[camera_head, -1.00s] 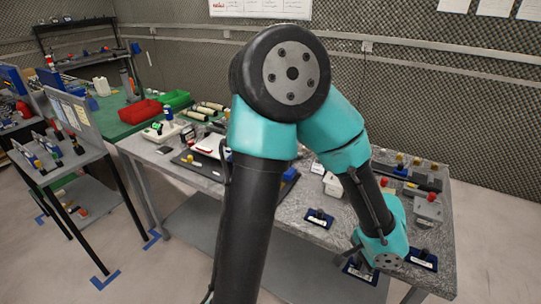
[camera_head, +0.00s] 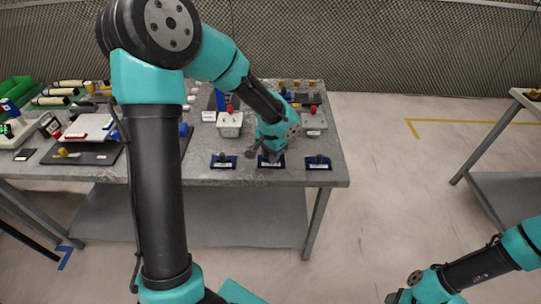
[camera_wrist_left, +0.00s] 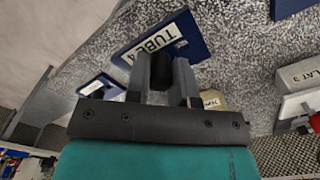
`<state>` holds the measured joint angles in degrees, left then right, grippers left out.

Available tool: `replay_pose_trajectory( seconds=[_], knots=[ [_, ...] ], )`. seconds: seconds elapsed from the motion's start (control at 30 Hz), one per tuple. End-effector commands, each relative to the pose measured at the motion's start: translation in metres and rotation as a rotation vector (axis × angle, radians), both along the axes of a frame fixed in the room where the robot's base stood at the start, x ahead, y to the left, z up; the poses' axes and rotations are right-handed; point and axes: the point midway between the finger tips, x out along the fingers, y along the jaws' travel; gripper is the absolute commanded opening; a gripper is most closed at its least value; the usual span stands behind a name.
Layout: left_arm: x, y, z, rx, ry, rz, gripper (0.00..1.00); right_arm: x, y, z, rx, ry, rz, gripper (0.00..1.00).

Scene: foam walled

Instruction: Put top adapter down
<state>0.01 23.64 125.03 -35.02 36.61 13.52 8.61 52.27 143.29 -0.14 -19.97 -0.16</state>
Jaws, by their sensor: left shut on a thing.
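My left gripper (camera_head: 269,154) is low over the front edge of the grey table, at the middle of three dark blue plates (camera_head: 271,164). In the left wrist view my left gripper (camera_wrist_left: 160,68) is shut on a short black cylindrical piece (camera_wrist_left: 160,75), which I take to be the top adapter. The piece is over a blue plate labelled "TUBE 4" (camera_wrist_left: 190,45); I cannot tell whether it touches. The piece's lower part is hidden. My right arm comes in at lower right; its gripper (camera_head: 404,297) is cut off by the frame edge, with fingers unclear.
Blue plates with dark pieces stand left (camera_head: 223,162) and right (camera_head: 318,163) of the gripper. Behind are a white block with a red knob (camera_head: 230,124) and a grey box (camera_head: 313,120). A black tray (camera_head: 90,153) lies at left. The floor right of the table is clear.

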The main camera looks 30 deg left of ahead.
Motion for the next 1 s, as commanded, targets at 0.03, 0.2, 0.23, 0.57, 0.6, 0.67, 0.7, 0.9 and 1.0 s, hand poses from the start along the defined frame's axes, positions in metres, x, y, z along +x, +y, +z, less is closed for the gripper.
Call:
replay_pose_trajectory(
  seconds=[0.03,0.2,0.23,0.57,0.6,0.67,0.7,0.9,1.0],
  knots=[
    [0.007,0.005,-0.001,0.0,0.0,0.004,0.0,0.0,0.0,0.0,0.0,0.0,0.0,0.5],
    [0.019,0.011,-0.002,0.0,0.0,0.0,0.0,0.0,0.0,0.0,0.0,0.0,0.0,0.5],
    [0.019,0.011,-0.002,0.0,0.0,0.0,0.0,0.0,0.0,0.0,0.0,0.0,0.0,0.5],
    [0.022,0.014,-0.002,0.0,0.0,0.001,0.0,0.0,0.0,0.0,0.0,0.0,0.0,0.5],
    [0.025,0.016,-0.003,0.0,0.0,0.002,0.0,0.0,0.0,0.0,0.0,0.0,0.0,0.5],
    [0.026,0.017,-0.01,0.0,0.003,0.001,0.0,0.0,0.0,0.0,0.0,0.0,0.0,0.5],
    [0.025,0.016,-0.016,0.0,0.004,0.0,0.0,0.0,0.0,0.0,0.0,0.0,0.0,0.5],
    [0.026,0.016,-0.037,0.0,0.001,0.0,0.0,0.0,0.0,0.0,0.0,0.0,0.0,0.5],
    [0.026,0.016,-0.038,0.0,0.0,0.0,0.0,0.0,0.0,0.0,0.0,0.0,0.0,0.5]
  ],
)
